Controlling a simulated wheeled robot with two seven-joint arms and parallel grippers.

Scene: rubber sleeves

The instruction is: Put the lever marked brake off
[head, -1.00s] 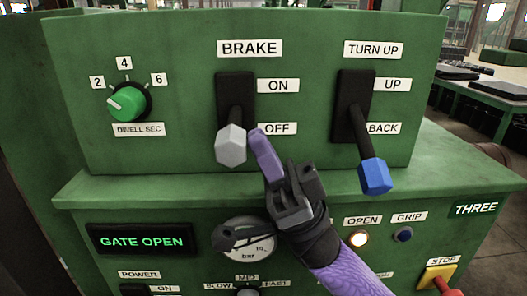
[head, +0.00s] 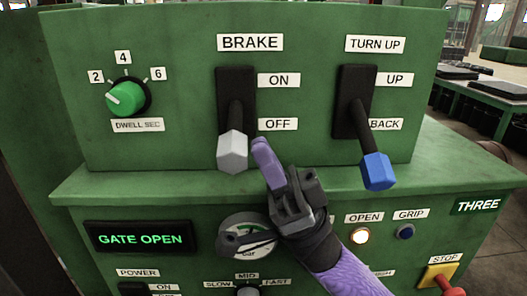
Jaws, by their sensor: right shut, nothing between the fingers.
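The brake lever (head: 234,148) has a grey six-sided knob on a dark stem in a black slot plate (head: 235,90) under the BRAKE label (head: 250,42). Its knob hangs low, beside and a little below the OFF label (head: 277,124); the ON label (head: 278,80) is above. My right gripper (head: 262,150) is shut and empty, its purple fingers pointing up just right of the grey knob. A small gap seems to show between fingertip and knob, though contact is hard to judge. My left gripper is not in view.
The blue-knobbed TURN UP lever (head: 377,170) hangs close to the right of my gripper, by the BACK label. A green dwell knob (head: 126,97) is at left. Below are the GATE OPEN display (head: 140,239), a gauge (head: 247,237), and a red stop button (head: 448,286).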

